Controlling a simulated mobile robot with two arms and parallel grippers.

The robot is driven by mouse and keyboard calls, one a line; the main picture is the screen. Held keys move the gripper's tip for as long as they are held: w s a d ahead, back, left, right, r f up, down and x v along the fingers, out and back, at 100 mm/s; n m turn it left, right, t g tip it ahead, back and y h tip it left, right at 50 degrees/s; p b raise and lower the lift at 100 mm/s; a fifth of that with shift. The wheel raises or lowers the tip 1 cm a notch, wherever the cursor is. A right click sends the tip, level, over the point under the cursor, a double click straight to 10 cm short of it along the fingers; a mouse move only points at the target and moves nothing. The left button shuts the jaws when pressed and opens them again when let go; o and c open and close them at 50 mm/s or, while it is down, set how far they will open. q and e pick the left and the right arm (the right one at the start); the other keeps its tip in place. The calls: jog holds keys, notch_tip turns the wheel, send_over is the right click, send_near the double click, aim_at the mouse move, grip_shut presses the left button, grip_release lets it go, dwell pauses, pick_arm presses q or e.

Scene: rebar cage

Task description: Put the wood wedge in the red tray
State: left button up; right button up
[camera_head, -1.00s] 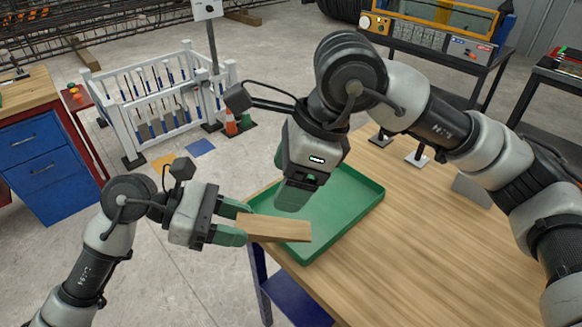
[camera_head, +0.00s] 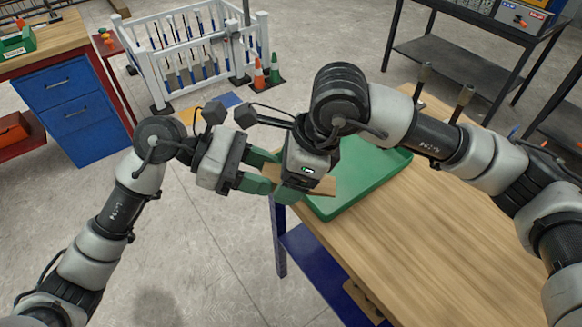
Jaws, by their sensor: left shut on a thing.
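The wood wedge (camera_head: 325,187) is a flat light-brown piece. My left gripper (camera_head: 268,170) is shut on its left end. My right gripper (camera_head: 288,190) is at the middle of the wedge and hides part of it. Its green finger overlaps the wedge; whether it grips the wedge is not clear. The wedge is at the near left corner of a green tray (camera_head: 360,192) on the wooden table. No red tray can be made out on this table.
The wooden table (camera_head: 450,240) is largely clear on the right. Two dark upright posts (camera_head: 462,103) stand at its far side. A white fence (camera_head: 200,50) and traffic cones (camera_head: 259,75) stand on the floor beyond. A blue drawer cabinet (camera_head: 68,105) is at the left.

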jog(key=c, duration=0.8)
jog(key=o, duration=0.8)
